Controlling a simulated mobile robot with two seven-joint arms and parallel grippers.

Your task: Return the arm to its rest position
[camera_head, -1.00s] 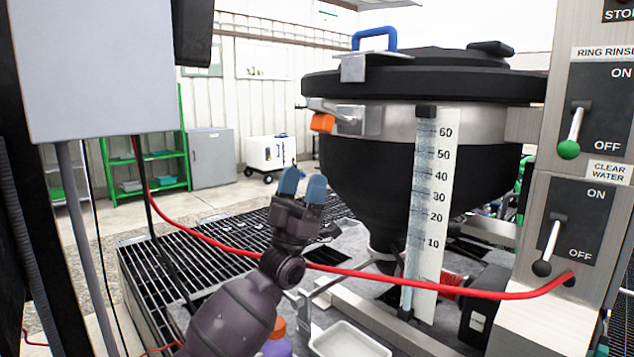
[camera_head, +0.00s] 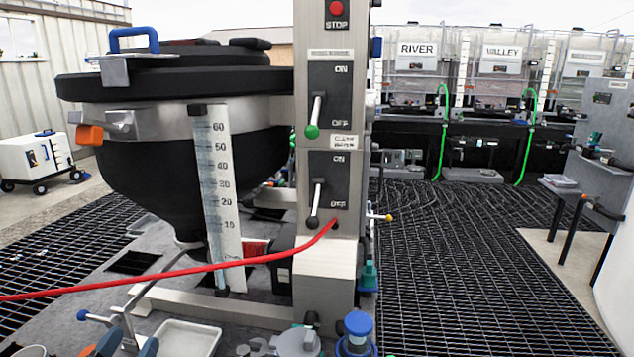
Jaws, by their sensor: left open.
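My left gripper (camera_head: 129,345) shows only at the bottom left edge of the head view. Its two blue-grey fingertips stand apart, open, with nothing seen between them. They are just left of a white tray (camera_head: 215,335). The rest of my left arm is out of the frame. My right gripper is not in view.
A black tank (camera_head: 150,165) with a level scale (camera_head: 220,190) stands behind the gripper. A red hose (camera_head: 190,270) crosses to the steel control column (camera_head: 325,270). Blue-capped fittings (camera_head: 357,325) are at the bottom. Open grating (camera_head: 440,260) lies right.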

